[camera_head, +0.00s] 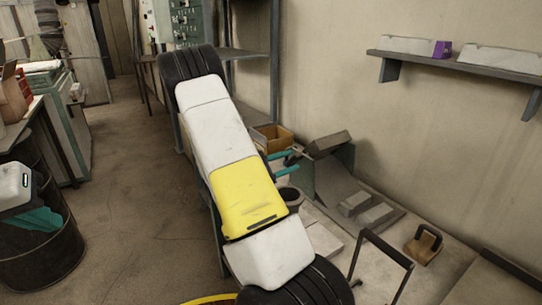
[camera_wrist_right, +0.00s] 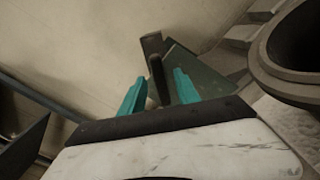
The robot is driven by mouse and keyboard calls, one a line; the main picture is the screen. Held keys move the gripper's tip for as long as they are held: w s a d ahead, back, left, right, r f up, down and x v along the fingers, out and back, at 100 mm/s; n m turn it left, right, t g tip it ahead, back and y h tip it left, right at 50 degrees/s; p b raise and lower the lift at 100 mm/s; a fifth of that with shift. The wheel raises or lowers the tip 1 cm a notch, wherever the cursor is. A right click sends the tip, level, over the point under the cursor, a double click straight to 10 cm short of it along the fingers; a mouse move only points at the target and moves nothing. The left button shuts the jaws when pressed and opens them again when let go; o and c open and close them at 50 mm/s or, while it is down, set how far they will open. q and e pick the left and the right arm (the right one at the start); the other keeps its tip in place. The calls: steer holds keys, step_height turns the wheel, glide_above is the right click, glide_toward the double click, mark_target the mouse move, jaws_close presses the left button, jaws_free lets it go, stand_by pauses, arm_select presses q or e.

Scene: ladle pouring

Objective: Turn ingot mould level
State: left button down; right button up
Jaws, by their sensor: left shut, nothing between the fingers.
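A dark grey block with a short handle, which looks like the ingot mould (camera_head: 328,143), sits at the top of a dark slanted plate by the wall. It looks tilted in the head view. In the right wrist view the mould (camera_wrist_right: 151,43) is ahead, its handle pointing toward me between the fingers. My right gripper (camera_head: 283,163) is open at the handle's end; the right wrist view shows gaps between the handle and both fingers (camera_wrist_right: 159,92). My left gripper (camera_head: 37,219) is shut and empty at far left, over a black drum.
A dark round crucible (camera_head: 291,197) stands beside my right gripper; its rim shows large in the right wrist view (camera_wrist_right: 273,72). A wooden box (camera_head: 273,137) is behind. The drum (camera_head: 45,265) is at left.

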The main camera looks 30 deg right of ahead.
mark_target(316, 151)
steer(key=shift+w+d, duration=0.1)
steer(key=shift+d, duration=1.4)
jaws_close()
